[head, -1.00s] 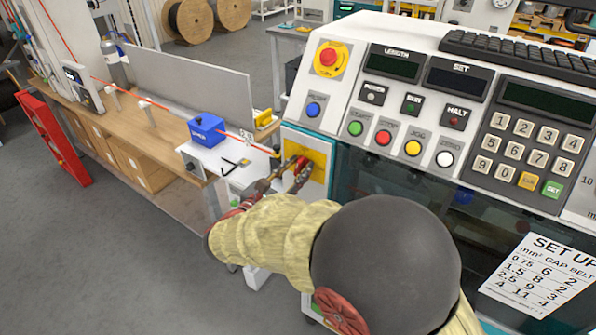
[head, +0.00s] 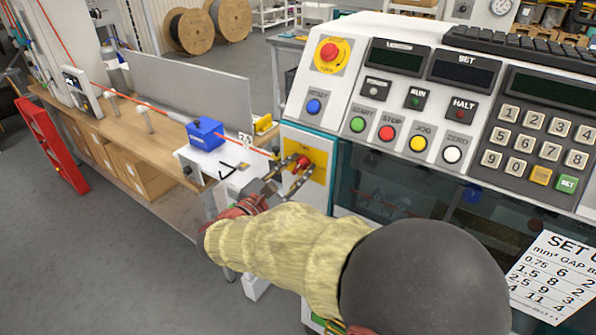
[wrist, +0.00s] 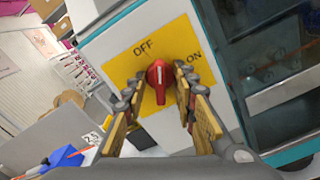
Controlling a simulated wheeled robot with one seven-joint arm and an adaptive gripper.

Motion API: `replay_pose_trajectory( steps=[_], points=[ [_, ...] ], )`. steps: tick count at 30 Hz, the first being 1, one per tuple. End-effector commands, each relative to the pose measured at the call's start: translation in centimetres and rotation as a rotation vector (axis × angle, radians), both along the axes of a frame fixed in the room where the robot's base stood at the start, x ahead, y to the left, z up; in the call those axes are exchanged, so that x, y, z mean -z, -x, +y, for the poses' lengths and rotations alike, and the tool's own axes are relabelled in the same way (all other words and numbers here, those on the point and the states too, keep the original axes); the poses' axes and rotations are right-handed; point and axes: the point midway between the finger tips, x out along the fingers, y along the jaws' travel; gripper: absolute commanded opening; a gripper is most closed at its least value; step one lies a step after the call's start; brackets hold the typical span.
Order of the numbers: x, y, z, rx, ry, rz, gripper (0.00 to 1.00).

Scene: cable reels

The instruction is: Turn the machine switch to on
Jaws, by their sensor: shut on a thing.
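The machine switch is a red knob (wrist: 158,82) on a yellow plate (wrist: 122,70) on the machine's front; the knob also shows in the head view (head: 302,163). In the wrist view the plate reads OFF and ON. The white mark on the knob points up in the picture, between the two labels. My gripper (wrist: 158,92) has one finger on each side of the knob and is shut on it. The fingers partly cover the plate in both views.
The control panel above has several buttons, among them a red emergency stop (head: 329,53). A blue box (head: 205,133) and a red cable are on the workbench (head: 165,128) at the left. A red ladder-like stand (head: 52,147) is at far left. The floor at lower left is clear.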

Motion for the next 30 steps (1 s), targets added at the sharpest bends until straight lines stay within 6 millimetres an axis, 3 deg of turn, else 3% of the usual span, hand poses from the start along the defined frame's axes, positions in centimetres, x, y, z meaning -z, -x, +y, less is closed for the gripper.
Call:
replay_pose_trajectory(
  steps=[30],
  points=[
    [0.39,0.04,-0.03,0.001,-0.2,-0.153,0.13]
  ],
)
